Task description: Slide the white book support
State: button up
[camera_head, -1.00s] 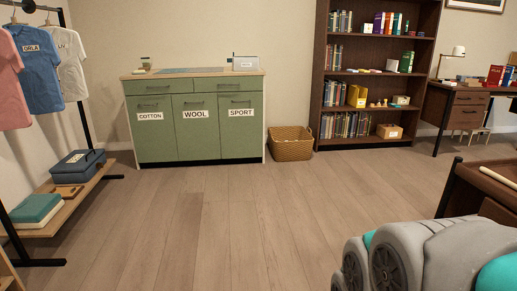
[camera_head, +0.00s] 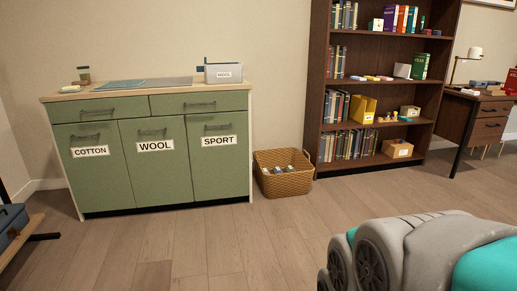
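The tall dark bookshelf (camera_head: 318,60) stands against the back wall, right of centre. Another small white block (camera_head: 376,24) stands left of several coloured books (camera_head: 402,18) on the shelf above. At this distance I cannot tell for sure which is the white book support. My grey and teal arm fills the bottom right corner, far from the shelf. My gripper is not visible.
A green cabinet (camera_head: 160,165) with bins labelled cotton, wool and sport stands at left. A wicker basket (camera_head: 284,183) holding small items sits on the floor between cabinet and bookshelf. A desk (camera_head: 482,118) with a lamp is at right. Wooden floor ahead is mostly clear.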

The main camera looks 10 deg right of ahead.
aim_at(401, 70)
jog(key=i+l+z, duration=0.3)
jog(key=i+z, duration=0.15)
jog(key=i, duration=0.35)
jog(key=i+z, duration=0.4)
jog(key=i, duration=0.4)
jog(key=i+j+z, duration=0.25)
jog(key=i+z, duration=0.2)
jog(key=i, duration=0.35)
